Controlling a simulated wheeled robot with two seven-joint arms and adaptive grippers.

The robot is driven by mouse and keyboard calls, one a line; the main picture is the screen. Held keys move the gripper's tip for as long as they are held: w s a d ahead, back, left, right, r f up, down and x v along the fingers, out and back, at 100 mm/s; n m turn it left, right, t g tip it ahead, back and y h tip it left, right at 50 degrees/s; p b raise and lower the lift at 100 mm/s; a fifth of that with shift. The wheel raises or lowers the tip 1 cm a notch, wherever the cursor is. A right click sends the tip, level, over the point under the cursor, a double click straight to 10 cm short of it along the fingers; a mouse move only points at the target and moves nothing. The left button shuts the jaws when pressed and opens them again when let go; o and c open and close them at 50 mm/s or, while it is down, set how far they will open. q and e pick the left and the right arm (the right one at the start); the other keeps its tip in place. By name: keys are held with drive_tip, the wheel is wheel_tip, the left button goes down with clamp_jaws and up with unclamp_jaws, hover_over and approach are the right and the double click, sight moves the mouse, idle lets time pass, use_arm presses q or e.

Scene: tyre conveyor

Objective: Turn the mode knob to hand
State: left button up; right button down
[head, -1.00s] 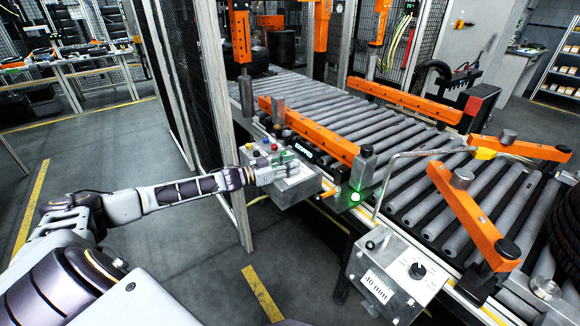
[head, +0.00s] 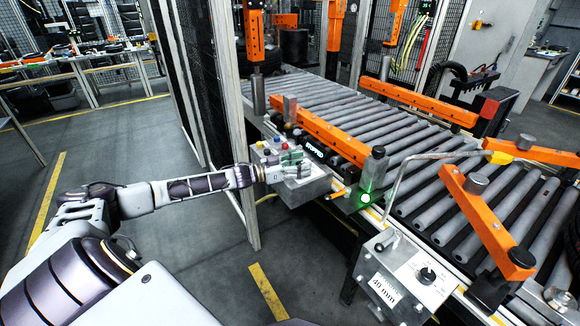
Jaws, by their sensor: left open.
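A grey control box (head: 308,190) with several coloured buttons on its top stands beside the roller conveyor, near the middle of the view. My left gripper (head: 297,165) is at the top of this box, over its button area, and is open. I cannot tell whether its fingers touch anything. No mode knob can be made out on this box; the gripper covers part of its top. A second grey box (head: 405,262), labelled "40 mm", is at the lower right with a black knob (head: 426,275) on its face. My right gripper is not in view.
The roller conveyor (head: 345,112) runs behind the boxes, with orange guide bars (head: 318,135) along it. A green lamp (head: 365,198) glows between the boxes. A fence post (head: 228,120) stands just left of the control box. Open floor (head: 200,250) lies below my left arm.

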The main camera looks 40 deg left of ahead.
use_arm(q)
drive_tip(key=shift+s+a, duration=0.1)
drive_tip(key=shift+s, duration=0.05)
drive_tip(key=shift+v, duration=0.85)
drive_tip(key=v, duration=0.9)
idle(1.0)
drive_tip(key=shift+s+a, duration=0.2)
drive_tip(key=shift+s, duration=0.15)
drive_tip(key=shift+a, duration=0.1)
idle(0.6)
